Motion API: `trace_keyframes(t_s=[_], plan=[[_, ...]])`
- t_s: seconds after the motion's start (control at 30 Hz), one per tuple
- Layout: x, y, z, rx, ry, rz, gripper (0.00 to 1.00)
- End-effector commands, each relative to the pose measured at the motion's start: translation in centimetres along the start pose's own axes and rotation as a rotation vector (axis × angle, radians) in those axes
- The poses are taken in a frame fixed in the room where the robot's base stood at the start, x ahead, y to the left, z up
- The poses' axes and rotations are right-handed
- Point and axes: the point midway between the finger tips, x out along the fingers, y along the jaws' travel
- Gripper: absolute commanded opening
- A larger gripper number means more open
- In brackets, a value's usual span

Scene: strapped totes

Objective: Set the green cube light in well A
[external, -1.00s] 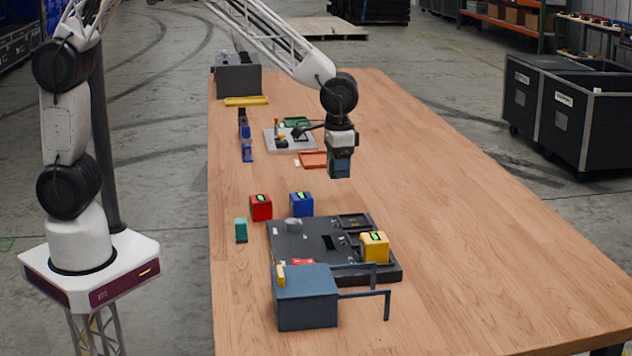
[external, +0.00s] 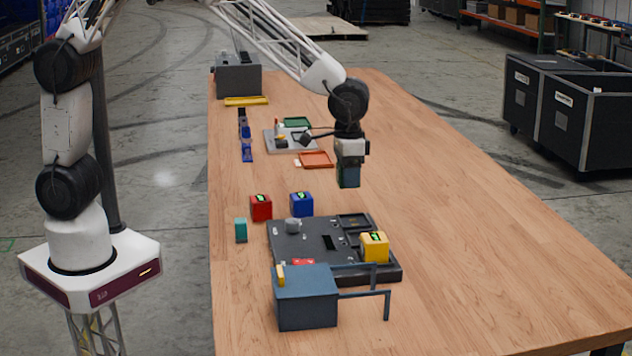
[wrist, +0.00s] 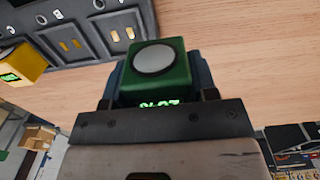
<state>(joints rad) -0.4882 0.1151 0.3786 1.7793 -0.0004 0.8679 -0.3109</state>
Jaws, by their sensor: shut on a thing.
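My gripper (external: 348,184) is shut on the green cube light (wrist: 157,72), which has a round pale disc and lit green digits in the wrist view. In the external view the fingers mostly hide the cube. My gripper holds it in the air above the table, behind the dark board (external: 292,255). The board has square wells along its right side. An empty-looking well (external: 353,221) is at the back right; the yellow cube (external: 374,247) stands at the front right. The well letters are too small to read. The board also shows in the wrist view (wrist: 82,48).
A red cube (external: 261,208) and a blue cube (external: 301,204) stand behind the board, and a teal block (external: 241,230) stands left of it. A blue-grey box (external: 306,300) with bars stands in front. An orange tray (external: 316,159) lies farther back. The table's right side is clear.

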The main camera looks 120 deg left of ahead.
Motion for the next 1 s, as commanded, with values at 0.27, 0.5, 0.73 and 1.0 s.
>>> trace_keyframes(t_s=[0.27, 0.5, 0.73, 1.0], plan=[[0.0, 4.8, -0.3, 0.013, 0.0, 0.0, 0.22], [0.0, 5.7, -0.3, 0.014, 0.0, 0.0, 0.22], [0.0, 5.7, -0.3, 0.014, 0.0, 0.0, 0.22], [0.6, 5.6, -0.3, 0.014, 0.0, 0.0, 0.22]])
